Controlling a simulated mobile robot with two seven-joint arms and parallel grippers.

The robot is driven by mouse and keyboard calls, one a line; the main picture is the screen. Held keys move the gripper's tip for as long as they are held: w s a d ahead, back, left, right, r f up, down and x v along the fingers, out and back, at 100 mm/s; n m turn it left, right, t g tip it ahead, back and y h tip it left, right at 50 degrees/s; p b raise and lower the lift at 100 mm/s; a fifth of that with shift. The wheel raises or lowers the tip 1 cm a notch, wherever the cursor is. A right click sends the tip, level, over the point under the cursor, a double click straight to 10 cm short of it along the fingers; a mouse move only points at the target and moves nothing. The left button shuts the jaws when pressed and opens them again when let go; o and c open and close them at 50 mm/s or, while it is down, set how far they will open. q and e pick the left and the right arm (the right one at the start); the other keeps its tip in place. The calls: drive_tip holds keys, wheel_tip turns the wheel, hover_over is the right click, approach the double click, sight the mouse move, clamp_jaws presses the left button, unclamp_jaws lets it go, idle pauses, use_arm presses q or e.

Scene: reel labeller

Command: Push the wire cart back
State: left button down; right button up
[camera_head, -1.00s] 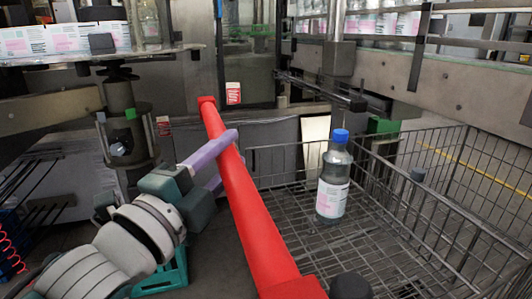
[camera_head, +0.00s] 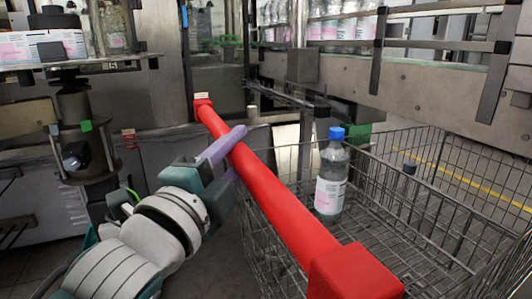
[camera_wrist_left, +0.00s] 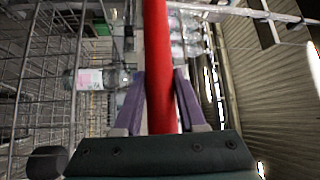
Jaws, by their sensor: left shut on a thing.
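The wire cart (camera_head: 400,215) is a grey wire basket at the right of the head view, and its mesh also shows at the left of the left wrist view (camera_wrist_left: 45,85). Its long red handle bar (camera_head: 275,195) runs from the upper left to the lower right. My left gripper (camera_head: 232,148) is shut around the bar, nearer its far end. In the left wrist view the purple fingers stand on both sides of the red bar (camera_wrist_left: 157,70). A clear bottle with a blue cap (camera_head: 331,180) stands upright in the cart. My right gripper is not in view.
A conveyor machine (camera_head: 420,85) with several labelled bottles stands behind the cart. Another bottle line (camera_head: 60,60) is at the upper left. A yellow floor line (camera_head: 470,178) shows through the mesh at right.

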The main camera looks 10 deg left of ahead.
use_arm(q)
drive_tip(key=shift+d+f, duration=0.1)
drive_tip(key=c, duration=0.9)
unclamp_jaws()
drive_tip(key=shift+c, duration=0.2)
drive_tip(key=shift+o, duration=1.4)
drive_tip(key=shift+w+d, duration=0.1)
drive_tip(key=shift+d, duration=0.1)
drive_tip(key=shift+o, duration=0.8)
drive_tip(key=shift+a, duration=0.1)
drive_tip(key=p+v, duration=0.1)
drive_tip(key=v, duration=0.9)
